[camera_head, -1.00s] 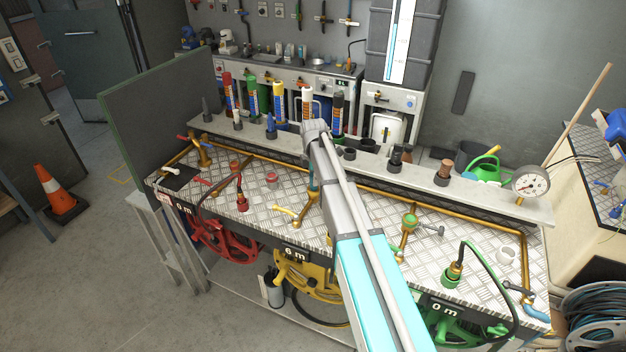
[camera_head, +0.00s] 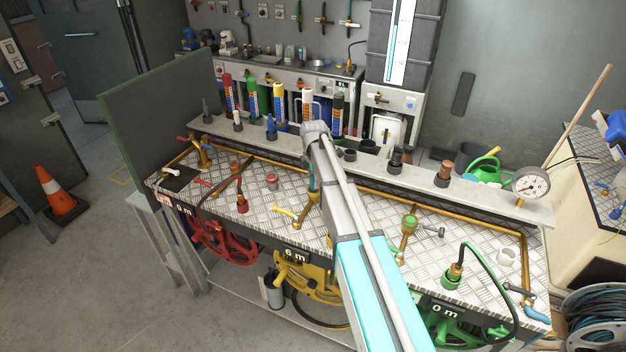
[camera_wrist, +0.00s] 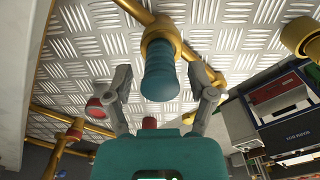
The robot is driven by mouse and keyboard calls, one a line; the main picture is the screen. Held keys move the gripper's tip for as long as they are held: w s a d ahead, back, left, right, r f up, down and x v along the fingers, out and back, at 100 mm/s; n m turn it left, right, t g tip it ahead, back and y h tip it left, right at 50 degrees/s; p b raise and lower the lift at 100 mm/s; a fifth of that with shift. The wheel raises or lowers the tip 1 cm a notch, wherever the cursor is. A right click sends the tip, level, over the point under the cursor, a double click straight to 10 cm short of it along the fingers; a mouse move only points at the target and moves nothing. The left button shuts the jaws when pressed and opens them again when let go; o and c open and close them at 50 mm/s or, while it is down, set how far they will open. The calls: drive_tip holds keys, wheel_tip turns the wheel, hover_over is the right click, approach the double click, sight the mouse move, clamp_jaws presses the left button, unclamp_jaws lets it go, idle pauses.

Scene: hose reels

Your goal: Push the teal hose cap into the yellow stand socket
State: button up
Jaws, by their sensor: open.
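In the wrist view the teal hose cap (camera_wrist: 160,78) is a ribbed, rounded cylinder. Its far end meets a yellow-brass collar, the stand socket (camera_wrist: 158,34); I cannot tell how deep it sits. My gripper (camera_wrist: 160,88) is open, with one finger on each side of the cap and a visible gap on both sides. In the head view my arm covers most of this spot. Only a narrow teal piece (camera_head: 311,182) shows at the arm's left edge, and my fingers are hidden there.
The checker-plate bench (camera_head: 350,222) carries brass pipes, a yellow-handled valve (camera_head: 286,212), a red cap (camera_head: 272,181) and a green hose end (camera_head: 453,274). A raised rear ledge (camera_head: 480,187) holds upright tubes and a pressure gauge (camera_head: 531,182). Red, yellow and green reels hang along the front.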

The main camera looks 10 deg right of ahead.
wheel_tip(320, 180, up, 12)
drive_tip(key=p, duration=1.1)
drive_tip(key=shift+p, duration=0.4)
idle(0.4)
drive_tip(key=s+m, duration=1.9)
drive_tip(key=s, duration=1)
drive_tip(key=shift+s+m, duration=0.15)
drive_tip(key=shift+m, duration=0.25)
drive_tip(key=shift+a, duration=0.1)
wheel_tip(320, 180, down, 9)
drive_tip(key=b, duration=0.9)
